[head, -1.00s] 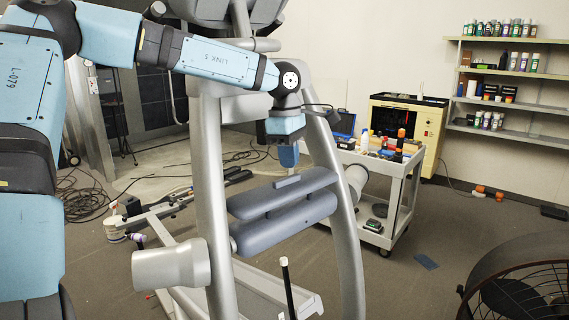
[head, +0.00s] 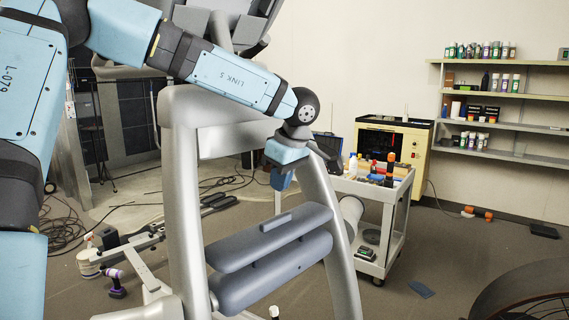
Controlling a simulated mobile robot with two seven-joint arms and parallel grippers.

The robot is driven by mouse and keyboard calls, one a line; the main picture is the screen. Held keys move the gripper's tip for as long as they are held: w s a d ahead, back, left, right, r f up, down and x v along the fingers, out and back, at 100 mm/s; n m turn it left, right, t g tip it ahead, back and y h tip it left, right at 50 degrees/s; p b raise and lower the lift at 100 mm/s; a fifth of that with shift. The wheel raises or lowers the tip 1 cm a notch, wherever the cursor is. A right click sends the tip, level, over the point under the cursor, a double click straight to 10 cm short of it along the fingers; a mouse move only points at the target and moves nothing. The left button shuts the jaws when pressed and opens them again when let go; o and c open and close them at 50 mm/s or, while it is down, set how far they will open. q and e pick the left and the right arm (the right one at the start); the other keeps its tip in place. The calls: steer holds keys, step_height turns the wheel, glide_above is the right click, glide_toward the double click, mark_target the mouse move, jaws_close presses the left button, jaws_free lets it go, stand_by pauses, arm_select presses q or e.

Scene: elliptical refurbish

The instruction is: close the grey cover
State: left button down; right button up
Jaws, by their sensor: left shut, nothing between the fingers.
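The grey cover (head: 268,238) is a long blue-grey flap with a small raised handle on top. It is on the elliptical machine, between its two silver uprights, and stands raised at an angle above a rounded grey lower body (head: 275,272). A dark gap shows between the two. My left gripper (head: 281,181) is shut and empty, pointing down above the cover's right part, apart from it in the picture. My right gripper is not in view.
The silver uprights (head: 184,215) flank the cover closely. A white cart (head: 388,190) with bottles and tools stands behind to the right. A dark round fan (head: 530,290) is at lower right.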

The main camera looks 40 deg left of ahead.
mark_target(274, 219)
arm_select(q)
steer(key=x, duration=0.6)
steer(key=shift+d+f+p, duration=0.15)
steer(key=shift+d+p, duration=0.2)
steer(key=shift+p, duration=0.05)
steer(key=shift+f, duration=0.65)
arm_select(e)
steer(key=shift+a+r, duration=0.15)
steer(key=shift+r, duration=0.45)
arm_select(q)
steer(key=shift+f, duration=0.1)
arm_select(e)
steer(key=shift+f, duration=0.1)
